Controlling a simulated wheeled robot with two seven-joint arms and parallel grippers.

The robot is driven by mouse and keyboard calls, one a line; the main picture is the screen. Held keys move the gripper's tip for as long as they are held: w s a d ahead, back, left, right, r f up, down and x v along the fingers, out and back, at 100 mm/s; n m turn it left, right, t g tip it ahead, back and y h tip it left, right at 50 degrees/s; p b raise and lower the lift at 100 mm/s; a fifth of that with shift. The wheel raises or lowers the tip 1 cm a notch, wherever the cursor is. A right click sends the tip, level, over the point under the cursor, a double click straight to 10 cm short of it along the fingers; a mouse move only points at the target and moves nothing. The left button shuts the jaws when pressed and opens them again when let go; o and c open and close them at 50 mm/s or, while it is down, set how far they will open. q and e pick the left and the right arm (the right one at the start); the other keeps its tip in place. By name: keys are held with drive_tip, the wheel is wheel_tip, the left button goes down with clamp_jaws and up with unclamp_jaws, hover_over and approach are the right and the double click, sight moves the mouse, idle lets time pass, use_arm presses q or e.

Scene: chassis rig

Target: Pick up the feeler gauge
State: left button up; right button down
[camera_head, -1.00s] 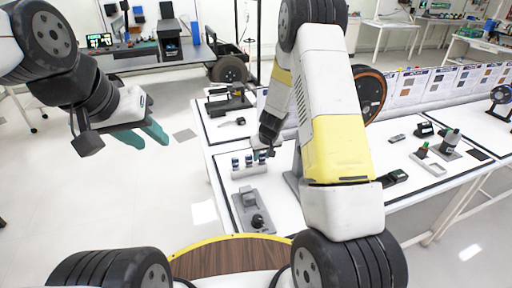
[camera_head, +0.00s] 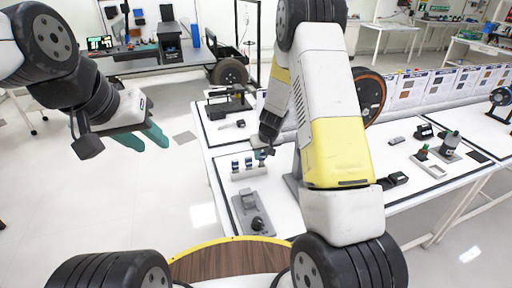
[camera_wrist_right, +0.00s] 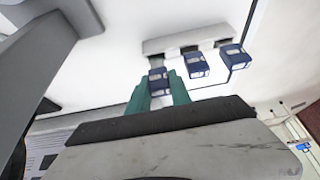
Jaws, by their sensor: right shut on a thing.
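Three small dark-blue blocks, which look like feeler gauges, show in the right wrist view. One blue feeler gauge (camera_wrist_right: 158,82) is between the green fingertips of my right gripper (camera_wrist_right: 159,93), which is shut on it. The other two blue gauges (camera_wrist_right: 196,66) (camera_wrist_right: 234,57) stand in a pale rack (camera_wrist_right: 185,40) beside it. In the head view my right gripper (camera_head: 262,153) is at the right end of the rack (camera_head: 247,174), and the held gauge is small there. My left gripper (camera_head: 148,137) is at the left, over the floor, its green fingers apart and apparently empty.
A grey fixture with a black knob (camera_head: 257,222) lies on the white table in front of the rack. A black device (camera_head: 228,104) and a small tool (camera_head: 232,124) lie behind. Grey and green parts (camera_head: 428,160) stand on the right side of the table.

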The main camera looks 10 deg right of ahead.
drive_tip(key=shift+v, duration=1.15)
drive_tip(key=s+r, duration=0.1)
drive_tip(key=s, duration=1.4)
drive_tip(key=shift+d, duration=0.35)
drive_tip(key=shift+r, duration=0.1)
